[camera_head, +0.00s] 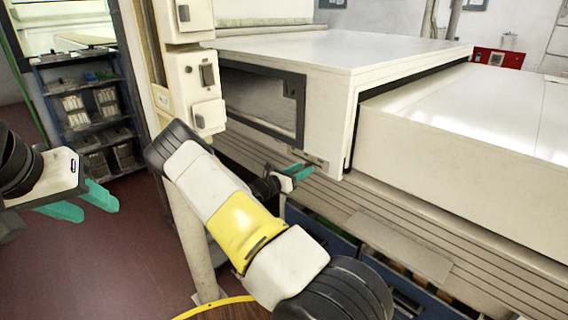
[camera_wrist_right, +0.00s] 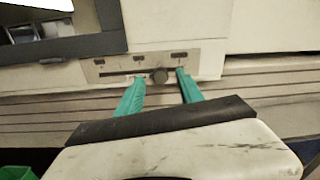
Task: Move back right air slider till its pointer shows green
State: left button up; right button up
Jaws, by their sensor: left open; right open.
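The slider panel (camera_wrist_right: 105,72) is a pale plate low on the white tunnel housing, with a dark horizontal slot and small dark marks above it. Its round dark knob (camera_wrist_right: 159,76) sits right of the slot's middle. My right gripper (camera_wrist_right: 160,76) is open, with one green fingertip on each side of the knob; I cannot tell whether either touches it. In the head view my right gripper (camera_head: 302,172) is at the panel (camera_head: 318,162), partly covering it. I cannot make out a pointer or a green zone. My left gripper (camera_head: 100,211) is open and empty, away from the tunnel.
The tunnel housing (camera_head: 335,52) has a dark-framed window (camera_head: 262,100) above the panel. A ribbed ledge (camera_head: 400,240) runs below. A post with switch boxes (camera_head: 192,75) stands left of it. A shelf rack (camera_head: 95,110) stands back left, with open floor before it.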

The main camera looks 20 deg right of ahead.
jog(key=shift+w+d, duration=0.25)
jog(key=shift+d, duration=0.4)
grip_shut()
dwell(1.0)
